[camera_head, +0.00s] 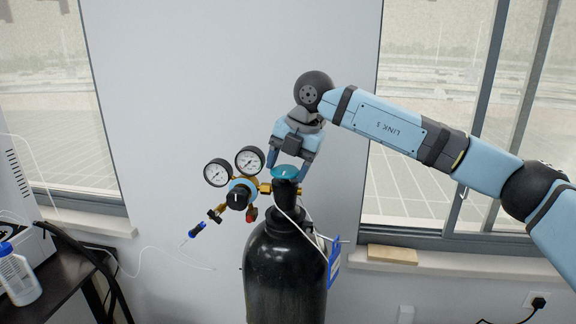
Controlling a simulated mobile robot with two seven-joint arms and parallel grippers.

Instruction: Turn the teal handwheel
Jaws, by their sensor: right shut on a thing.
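The teal handwheel (286,172) sits on top of a black gas cylinder (285,270), which stands upright below it. My right gripper (286,168) points down from above. Its two fingers lie on either side of the handwheel and are shut on it. The right arm comes in from the right side of the picture. My left gripper is not in view.
A regulator (240,194) with two round gauges is attached at the valve's left. A white bottle (17,275) stands on a dark table at the far left. Windows flank the wall behind.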

